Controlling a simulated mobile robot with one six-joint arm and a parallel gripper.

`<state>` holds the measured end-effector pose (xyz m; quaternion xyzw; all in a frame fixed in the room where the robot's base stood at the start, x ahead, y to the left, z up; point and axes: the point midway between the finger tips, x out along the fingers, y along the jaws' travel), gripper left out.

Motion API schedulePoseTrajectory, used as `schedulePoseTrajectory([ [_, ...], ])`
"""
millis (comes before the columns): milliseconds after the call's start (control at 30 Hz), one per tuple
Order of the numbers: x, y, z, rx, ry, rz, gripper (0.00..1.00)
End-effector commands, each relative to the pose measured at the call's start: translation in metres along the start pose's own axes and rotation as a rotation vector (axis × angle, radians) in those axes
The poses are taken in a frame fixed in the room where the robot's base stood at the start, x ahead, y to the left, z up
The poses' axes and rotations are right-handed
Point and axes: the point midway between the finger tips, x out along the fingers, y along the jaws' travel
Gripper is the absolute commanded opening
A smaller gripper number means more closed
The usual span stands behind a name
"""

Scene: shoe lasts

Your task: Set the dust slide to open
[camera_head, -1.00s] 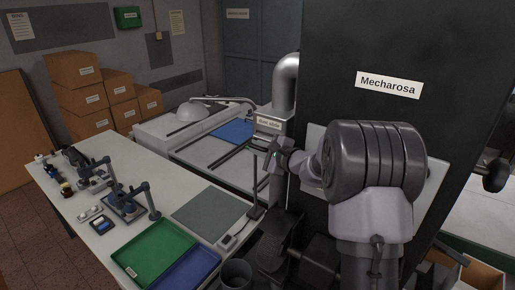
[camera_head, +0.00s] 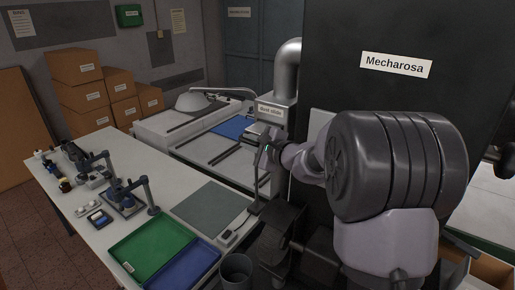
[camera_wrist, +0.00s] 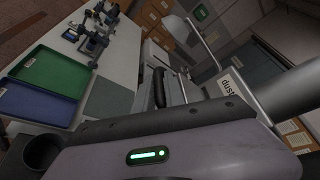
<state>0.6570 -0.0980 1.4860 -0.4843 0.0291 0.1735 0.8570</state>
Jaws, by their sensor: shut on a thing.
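The dust slide is marked by a white label (camera_head: 270,110) on the grey metal duct below the bent pipe. The label also shows in part in the wrist view (camera_wrist: 228,88), tilted. My gripper (camera_head: 264,146) is just below the label, at the front of the duct, and is shut on the slide's handle. The gripper's body hides most of the grip in the head view. How far the slide is pulled cannot be told.
A white table (camera_head: 95,215) at left holds a green tray (camera_head: 150,252), a blue tray (camera_head: 187,275) and small stands. A dark bin (camera_head: 236,268) stands below my arm. The black Mecharosa cabinet (camera_head: 395,66) rises close behind my arm.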

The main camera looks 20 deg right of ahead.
Motion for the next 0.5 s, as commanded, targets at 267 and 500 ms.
schedulePoseTrajectory([
  [267,-0.007,0.018,0.017,0.002,0.003,0.006,0.00],
  [500,-0.007,0.018,0.016,0.002,0.004,0.009,0.20],
])
